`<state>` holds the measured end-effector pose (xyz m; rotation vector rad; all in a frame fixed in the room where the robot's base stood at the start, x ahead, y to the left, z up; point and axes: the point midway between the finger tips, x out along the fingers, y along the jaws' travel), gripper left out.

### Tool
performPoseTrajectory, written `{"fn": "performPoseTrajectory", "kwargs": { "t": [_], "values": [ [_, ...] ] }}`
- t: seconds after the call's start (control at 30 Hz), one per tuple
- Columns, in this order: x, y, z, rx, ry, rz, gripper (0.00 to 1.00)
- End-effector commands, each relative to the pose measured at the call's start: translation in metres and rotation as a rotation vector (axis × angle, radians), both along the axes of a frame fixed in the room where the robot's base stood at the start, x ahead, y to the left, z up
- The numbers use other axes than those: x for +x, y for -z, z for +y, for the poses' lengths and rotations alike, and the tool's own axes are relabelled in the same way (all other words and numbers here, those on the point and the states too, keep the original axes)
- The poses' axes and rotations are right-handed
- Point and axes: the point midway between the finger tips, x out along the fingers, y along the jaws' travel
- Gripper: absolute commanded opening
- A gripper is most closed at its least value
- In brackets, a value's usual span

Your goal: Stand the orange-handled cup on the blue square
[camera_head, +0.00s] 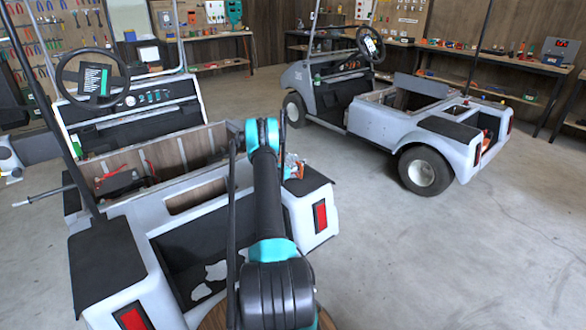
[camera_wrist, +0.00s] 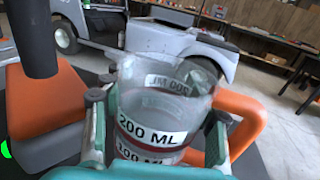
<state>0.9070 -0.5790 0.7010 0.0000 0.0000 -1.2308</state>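The cup (camera_wrist: 165,105) is clear, with "200 ML" and "300 ML" labels. It fills the middle of the wrist view, between the two fingers of my gripper (camera_wrist: 160,120). The fingers lie close against both sides of the cup. An orange curved part (camera_wrist: 248,112), apparently the handle, shows behind the right finger. The cup's base is hidden. In the head view, something small and orange (camera_head: 293,172) shows by the end of my arm, above the near cart's right rear corner. I see no blue square in either view.
The near cart (camera_head: 215,205) has an open bed and a black rear deck (camera_head: 306,181). An orange and grey object (camera_wrist: 45,110) stands left of the gripper in the wrist view. A second cart (camera_head: 385,120) stands behind. The floor at right is clear.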

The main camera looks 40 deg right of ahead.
Motion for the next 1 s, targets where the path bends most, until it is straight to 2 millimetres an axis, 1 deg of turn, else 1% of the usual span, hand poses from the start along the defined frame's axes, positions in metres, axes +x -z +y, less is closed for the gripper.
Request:
{"fn": "performPoseTrajectory", "kwargs": {
  "t": [0.03, 0.17, 0.33, 0.37, 0.67, 1.0],
  "values": [
    [0.000, 0.000, 0.000, 0.000, 0.000, 0.000, 0.43],
    [0.000, 0.000, 0.000, 0.000, 0.000, 0.000, 0.27],
    [0.000, 0.000, 0.000, 0.000, 0.000, 0.000, 0.25],
    [0.000, 0.000, 0.000, 0.000, 0.000, 0.000, 0.21],
    [0.001, -0.002, 0.000, 0.000, 0.000, 0.000, 0.19],
    [0.007, -0.018, 0.002, 0.000, -0.003, 0.000, 0.18]
  ]
}}
